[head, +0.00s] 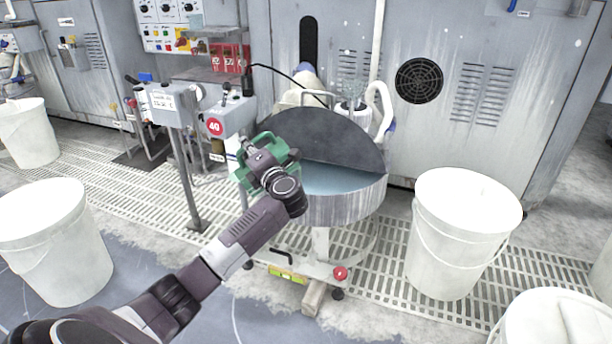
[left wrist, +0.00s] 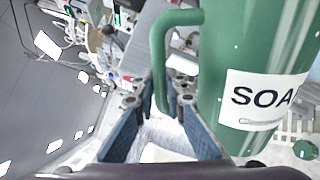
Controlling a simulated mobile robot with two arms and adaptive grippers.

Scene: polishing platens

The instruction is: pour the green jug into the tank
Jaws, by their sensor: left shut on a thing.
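The green jug (head: 246,178) is beside the left rim of the tank, mostly hidden behind my left gripper (head: 262,162). In the left wrist view the jug (left wrist: 248,55) fills the right side, with a white label reading "SOA". My left gripper (left wrist: 158,98) is shut on its green handle, which runs between the blue-padded fingers. The tank (head: 345,208) is a round grey metal tub on a wheeled stand. A dark half-round lid (head: 325,135) covers its back part; the front half is open and shows a pale blue surface. My right gripper is in neither view.
White buckets stand at the left (head: 55,250) and right (head: 462,235). A white curved pipe (head: 383,105) rises behind the lid. Large grey cabinets (head: 440,130) close off the back.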

